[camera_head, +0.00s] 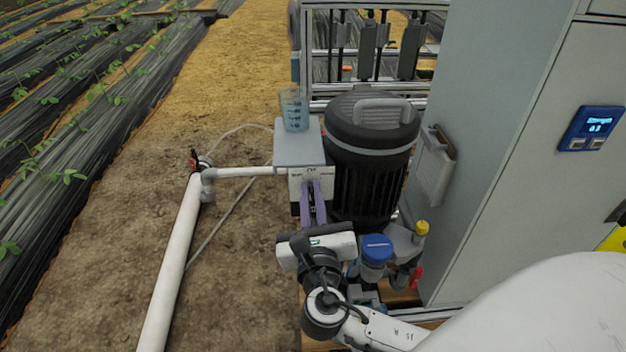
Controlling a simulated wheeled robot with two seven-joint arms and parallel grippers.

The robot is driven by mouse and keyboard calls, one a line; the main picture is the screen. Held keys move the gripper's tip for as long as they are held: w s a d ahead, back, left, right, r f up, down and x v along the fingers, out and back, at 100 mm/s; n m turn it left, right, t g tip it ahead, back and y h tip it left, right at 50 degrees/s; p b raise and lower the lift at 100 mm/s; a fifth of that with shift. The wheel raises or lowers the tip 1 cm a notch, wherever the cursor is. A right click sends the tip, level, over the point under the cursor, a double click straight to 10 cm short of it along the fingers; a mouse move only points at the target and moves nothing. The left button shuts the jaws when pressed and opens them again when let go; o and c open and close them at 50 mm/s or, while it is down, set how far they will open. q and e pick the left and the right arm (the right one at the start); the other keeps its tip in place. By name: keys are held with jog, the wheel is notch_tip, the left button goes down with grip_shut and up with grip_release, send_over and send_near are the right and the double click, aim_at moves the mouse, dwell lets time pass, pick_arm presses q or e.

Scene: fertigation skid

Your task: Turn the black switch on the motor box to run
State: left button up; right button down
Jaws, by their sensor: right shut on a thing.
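The motor box (296,188) is a small white box with a lettered front, at mid-picture beside the large black motor (368,150). My right gripper (311,186) reaches up to its front with two purple fingers. The fingers are close together and shut on the black switch, which they and the gripper hide almost wholly. I cannot tell which way the switch points. My left gripper is not in view.
A grey plate (297,150) tops the motor box and bears a clear measuring cup (294,112). A white pipe (177,262) with a red-handled valve stands left. A blue-capped part (376,248) sits right of my wrist. A grey cabinet (497,120) walls the right side.

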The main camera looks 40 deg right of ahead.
jog(key=r+n+p, duration=0.1)
jog(key=p, duration=0.2)
jog(key=shift+a+n, duration=0.1)
jog(key=shift+n, duration=0.3)
jog(key=n+p, duration=0.1)
jog(key=p, duration=0.1)
jog(key=n+p, duration=0.1)
jog(key=p, duration=0.1)
jog(key=f+n+p, duration=0.1)
jog(key=n+p, duration=0.1)
jog(key=p, duration=0.1)
jog(key=shift+w+a, duration=0.15)
jog(key=shift+a, duration=0.1)
jog(key=shift+n+p, duration=0.3)
jog(key=shift+p, duration=0.05)
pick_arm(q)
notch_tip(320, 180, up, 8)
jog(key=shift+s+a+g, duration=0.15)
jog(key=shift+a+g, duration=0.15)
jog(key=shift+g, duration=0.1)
pick_arm(e)
jog(key=shift+f, duration=0.15)
pick_arm(q)
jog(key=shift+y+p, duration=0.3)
jog(key=shift+p, duration=0.05)
pick_arm(e)
jog(key=shift+f+n, duration=0.1)
jog(key=shift+n, duration=0.2)
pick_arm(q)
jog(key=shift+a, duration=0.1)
